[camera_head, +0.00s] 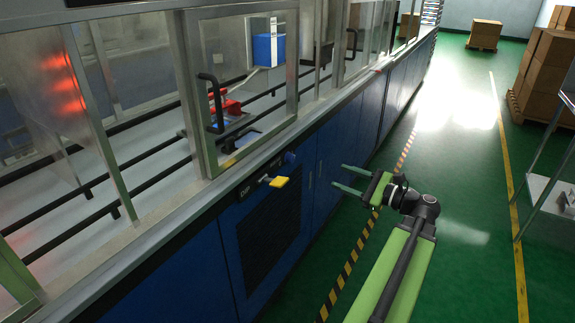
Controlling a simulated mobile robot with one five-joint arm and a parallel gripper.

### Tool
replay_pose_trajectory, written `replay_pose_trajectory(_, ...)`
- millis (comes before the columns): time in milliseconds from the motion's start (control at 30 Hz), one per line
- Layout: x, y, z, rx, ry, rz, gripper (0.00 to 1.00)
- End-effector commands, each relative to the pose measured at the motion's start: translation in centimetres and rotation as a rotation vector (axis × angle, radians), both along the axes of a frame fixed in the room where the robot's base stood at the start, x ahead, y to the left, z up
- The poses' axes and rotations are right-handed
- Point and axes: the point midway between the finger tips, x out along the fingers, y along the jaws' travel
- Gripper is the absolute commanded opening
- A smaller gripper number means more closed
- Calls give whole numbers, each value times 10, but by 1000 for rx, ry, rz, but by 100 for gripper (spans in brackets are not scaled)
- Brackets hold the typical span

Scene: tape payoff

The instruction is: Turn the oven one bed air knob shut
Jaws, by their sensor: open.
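A yellow-handled knob (275,181) sticks out from the upper edge of the blue machine front, left of the picture's middle. A small dark label with white text, too small to read surely, is left of it. No oven name can be read, so I cannot tell for sure that this is the oven one bed air knob. My green gripper (338,177) is open and empty, its two fingers pointing left towards the blue front. It is to the right of the knob and apart from it.
Framed clear doors with black handles (211,102) stand above the panel. The green aisle floor (450,150) is mostly clear. Cardboard boxes (545,75) and a metal rack (550,185) are on the right.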

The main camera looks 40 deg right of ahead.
Motion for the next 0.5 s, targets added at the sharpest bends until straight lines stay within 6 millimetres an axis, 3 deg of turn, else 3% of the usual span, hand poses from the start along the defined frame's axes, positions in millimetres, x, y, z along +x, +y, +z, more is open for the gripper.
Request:
replay_pose_trajectory(167, 11, 2, 1, -1, 0, 2, 49)
replay_pose_trajectory(500, 90, 18, 1, -2, 1, 8, 49)
